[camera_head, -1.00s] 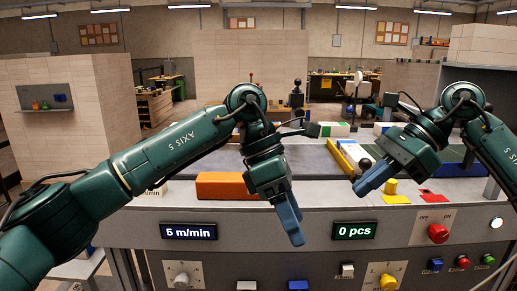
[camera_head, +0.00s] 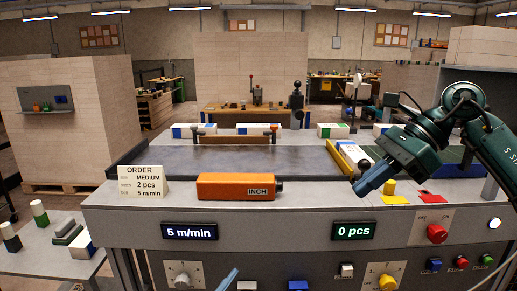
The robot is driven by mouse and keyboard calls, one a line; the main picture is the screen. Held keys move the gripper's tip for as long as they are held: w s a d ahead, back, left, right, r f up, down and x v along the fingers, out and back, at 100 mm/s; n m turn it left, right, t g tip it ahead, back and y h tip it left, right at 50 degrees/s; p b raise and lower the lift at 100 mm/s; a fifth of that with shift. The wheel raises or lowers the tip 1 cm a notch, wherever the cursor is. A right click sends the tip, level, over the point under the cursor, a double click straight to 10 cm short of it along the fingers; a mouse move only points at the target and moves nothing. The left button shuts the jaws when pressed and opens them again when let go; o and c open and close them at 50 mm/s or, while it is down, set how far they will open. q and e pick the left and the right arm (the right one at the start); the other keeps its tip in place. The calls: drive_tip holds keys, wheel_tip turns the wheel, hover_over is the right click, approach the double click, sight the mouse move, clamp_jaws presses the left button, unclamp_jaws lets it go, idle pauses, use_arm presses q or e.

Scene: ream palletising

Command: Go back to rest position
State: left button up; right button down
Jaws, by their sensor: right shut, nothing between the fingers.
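My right gripper (camera_head: 362,188) has blue fingers and is shut and empty. It hangs above the front ledge of the machine, left of a yellow knob (camera_head: 389,187), and appears apart from it. Only a blue finger of my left gripper (camera_head: 229,279) shows at the bottom edge, in front of the control panel; the rest of that arm is out of view, and its jaw opening cannot be made out.
An orange block marked INCH (camera_head: 236,187) and an order card (camera_head: 143,181) stand on the ledge. Behind is the dark conveyor bed (camera_head: 225,158), with several wrapped reams (camera_head: 332,131) beyond. A red button (camera_head: 437,233) is on the panel; a side table (camera_head: 48,262) stands left.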

drive_tip(key=s+a+f+m+t+y, duration=0.3)
drive_tip(key=a+f+m+t+y, duration=0.4)
drive_tip(key=a+f+m+y, duration=0.8)
drive_tip(key=s+d+f+m+t+h, duration=0.1)
drive_tip(key=d+f+m+t+h, duration=0.55)
drive_tip(key=m, duration=0.65)
drive_tip(key=s+d+f+m+t+h, duration=0.1)
drive_tip(key=f+m+t+h, duration=0.35)
drive_tip(key=m+h, duration=0.65)
use_arm(q)
drive_tip(key=s+a+f+n+g+y, duration=0.3)
drive_tip(key=s+a+f+n+y, duration=0.1)
drive_tip(key=s+f, duration=0.4)
drive_tip(key=s+a+f+n+g+y+p, duration=0.1)
drive_tip(key=s+a+f+n+g+y, duration=0.3)
drive_tip(key=f, duration=0.7)
drive_tip(key=s+a+n, duration=0.2)
drive_tip(key=s+a, duration=0.1)
drive_tip(key=a, duration=0.1)
drive_tip(key=shift+s, duration=0.35)
drive_tip(key=shift+f, duration=0.25)
drive_tip(key=shift+c, duration=0.4)
use_arm(e)
drive_tip(key=s+d+f+m+g+h, duration=0.3)
drive_tip(key=s+f+m+g, duration=0.4)
drive_tip(key=s+f+m, duration=0.4)
drive_tip(key=s+f, duration=0.3)
drive_tip(key=f, duration=0.2)
drive_tip(key=shift+s+m+g, duration=0.3)
drive_tip(key=shift+m, duration=0.1)
